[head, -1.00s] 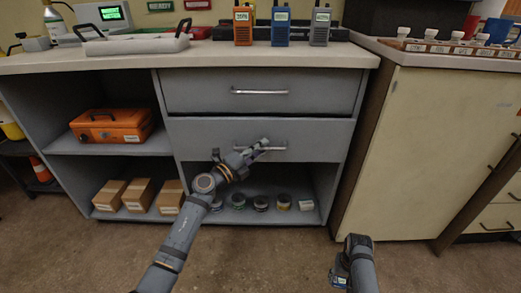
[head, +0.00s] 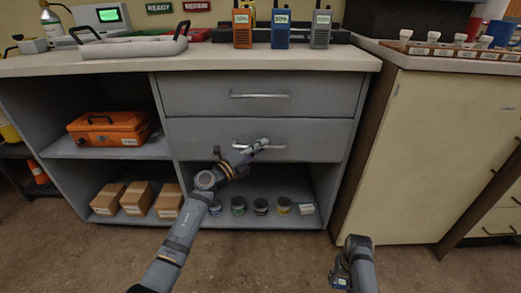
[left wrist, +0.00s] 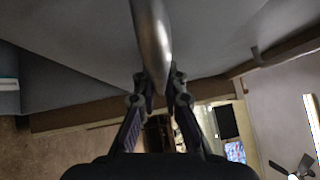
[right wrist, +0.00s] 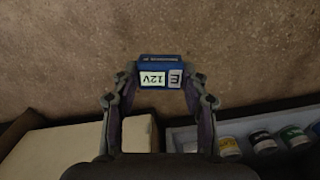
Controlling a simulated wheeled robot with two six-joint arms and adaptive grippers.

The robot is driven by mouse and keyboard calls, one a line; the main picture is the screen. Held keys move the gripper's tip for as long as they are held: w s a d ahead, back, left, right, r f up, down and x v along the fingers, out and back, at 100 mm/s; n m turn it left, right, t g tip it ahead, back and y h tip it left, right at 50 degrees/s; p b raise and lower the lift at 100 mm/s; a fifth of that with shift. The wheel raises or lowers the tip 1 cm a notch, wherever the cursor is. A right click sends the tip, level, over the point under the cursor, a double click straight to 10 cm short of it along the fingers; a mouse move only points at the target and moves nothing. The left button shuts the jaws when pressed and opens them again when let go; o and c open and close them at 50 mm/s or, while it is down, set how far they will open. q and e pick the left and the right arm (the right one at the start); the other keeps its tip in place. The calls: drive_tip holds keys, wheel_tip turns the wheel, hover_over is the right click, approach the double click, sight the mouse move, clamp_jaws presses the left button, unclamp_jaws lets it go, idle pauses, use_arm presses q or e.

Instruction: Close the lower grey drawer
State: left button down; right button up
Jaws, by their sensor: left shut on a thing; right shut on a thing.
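The lower grey drawer (head: 200,140) sits under the upper drawer in the grey cabinet. Its front looks flush or nearly flush; I cannot tell if a small gap is left. My left gripper (head: 262,145) is shut on the drawer's metal bar handle (head: 280,147). In the left wrist view the handle (left wrist: 152,45) runs between the fingers of the left gripper (left wrist: 160,90). My right gripper (head: 340,281) is low over the floor, away from the drawer. In the right wrist view the right gripper (right wrist: 160,82) is shut on a blue battery (right wrist: 160,66) marked 12V.
The upper drawer (head: 200,92) looks closed. Below the lower drawer, an open shelf holds several small cans (head: 261,207). An orange case (head: 110,129) and cardboard boxes (head: 137,198) fill the left shelves. A cream cabinet (head: 430,150) stands right. The floor (head: 270,265) in front is clear.

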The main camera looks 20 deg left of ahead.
drive_tip(key=shift+w+a, duration=0.1)
drive_tip(key=shift+w, duration=0.15)
use_arm(q)
drive_tip(key=shift+w+a+r, duration=0.1)
drive_tip(key=shift+w+a, duration=0.15)
drive_tip(key=shift+w, duration=0.3)
use_arm(e)
drive_tip(key=shift+r, duration=0.1)
use_arm(q)
drive_tip(key=c, duration=1.7)
unclamp_jaws()
drive_tip(key=v, duration=1.2)
